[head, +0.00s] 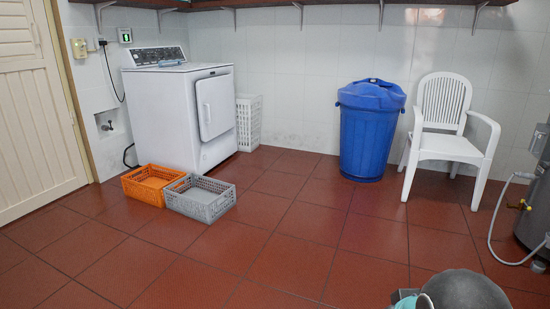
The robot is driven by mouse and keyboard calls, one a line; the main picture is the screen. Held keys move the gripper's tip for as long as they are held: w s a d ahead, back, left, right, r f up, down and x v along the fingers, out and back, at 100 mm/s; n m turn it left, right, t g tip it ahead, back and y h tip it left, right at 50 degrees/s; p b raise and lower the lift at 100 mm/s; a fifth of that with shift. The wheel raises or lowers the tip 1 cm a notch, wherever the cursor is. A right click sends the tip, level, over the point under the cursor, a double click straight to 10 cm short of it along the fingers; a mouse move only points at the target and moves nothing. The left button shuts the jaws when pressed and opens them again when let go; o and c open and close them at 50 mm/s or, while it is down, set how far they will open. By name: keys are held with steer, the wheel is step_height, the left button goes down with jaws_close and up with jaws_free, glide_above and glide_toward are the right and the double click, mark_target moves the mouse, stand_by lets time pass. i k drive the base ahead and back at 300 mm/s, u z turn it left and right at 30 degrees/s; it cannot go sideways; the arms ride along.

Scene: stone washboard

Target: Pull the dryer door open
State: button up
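The white dryer (158,110) stands against the tiled wall at the back left, with its control panel on top. Its door (216,102) is on the front face, which is turned toward the right. The door looks shut or nearly so; I cannot tell whether there is a small gap. My gripper is not in view; only a dark rounded part and a teal part, likely of my arm, show at the bottom right edge.
An orange crate (151,185) and a grey crate (200,198) sit on the floor before the dryer. A blue bin (367,135), white chair (447,130) and grey tank (538,210) are rightward. The middle floor is clear.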

mark_target(214, 95)
steer(key=i, duration=1.9)
steer(key=u, duration=0.45)
steer(key=i, duration=2.15)
steer(key=u, duration=0.6)
steer(key=i, duration=0.95)
steer(key=u, duration=0.15)
